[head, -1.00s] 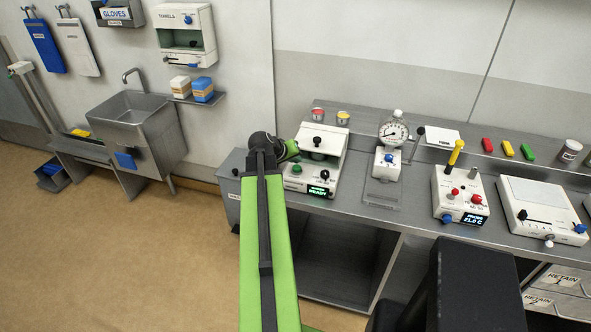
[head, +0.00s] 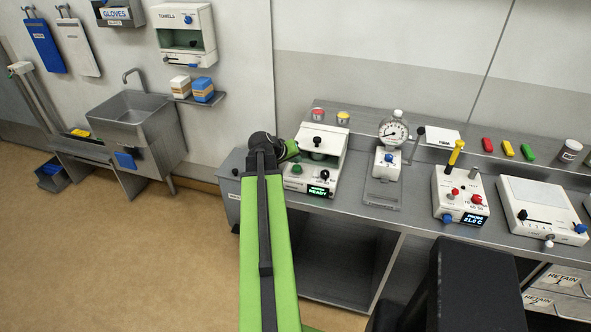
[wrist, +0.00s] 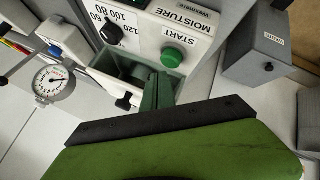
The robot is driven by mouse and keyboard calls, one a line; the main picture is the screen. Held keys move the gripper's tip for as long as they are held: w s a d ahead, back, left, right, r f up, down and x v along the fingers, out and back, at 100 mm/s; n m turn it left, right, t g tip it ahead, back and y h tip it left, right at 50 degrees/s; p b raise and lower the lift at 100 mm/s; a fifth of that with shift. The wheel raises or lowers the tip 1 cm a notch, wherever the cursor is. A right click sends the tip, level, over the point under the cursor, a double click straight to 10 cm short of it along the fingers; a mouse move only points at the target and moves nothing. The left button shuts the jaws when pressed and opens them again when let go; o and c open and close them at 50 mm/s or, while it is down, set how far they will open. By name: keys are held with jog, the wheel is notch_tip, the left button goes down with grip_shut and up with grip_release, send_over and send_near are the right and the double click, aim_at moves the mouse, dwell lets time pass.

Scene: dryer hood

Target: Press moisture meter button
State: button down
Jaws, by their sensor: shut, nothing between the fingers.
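The moisture meter (head: 333,152) is a white box on the steel counter with a lit green display (head: 318,191) that seems to read READY. In the wrist view its panel (wrist: 185,22) shows upside down, with the words MOISTURE and START. The round green button (wrist: 172,57) sits by the START label; it also shows in the head view (head: 297,169). My gripper (wrist: 158,88) is shut and empty, its green fingertips close to the button, over the meter's front area. I cannot tell whether they touch it.
A dial gauge (head: 393,133) stands to the meter's right, followed by a probe unit (head: 460,195) and a flat white device (head: 540,210). A grey bin (wrist: 268,48) is beside the meter. A black knob (wrist: 110,33) is on the meter's panel.

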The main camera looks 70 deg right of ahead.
aim_at(295, 168)
jog(key=shift+f+b, duration=0.35)
jog(key=shift+f, duration=0.05)
jog(key=shift+f+b, duration=0.85)
dwell(0.7)
jog(key=shift+r, duration=0.15)
jog(key=shift+r+p, duration=1.1)
jog(key=shift+p, duration=0.15)
notch_tip(295, 168, up, 5)
jog(key=p, duration=0.5)
jog(key=shift+r, duration=0.15)
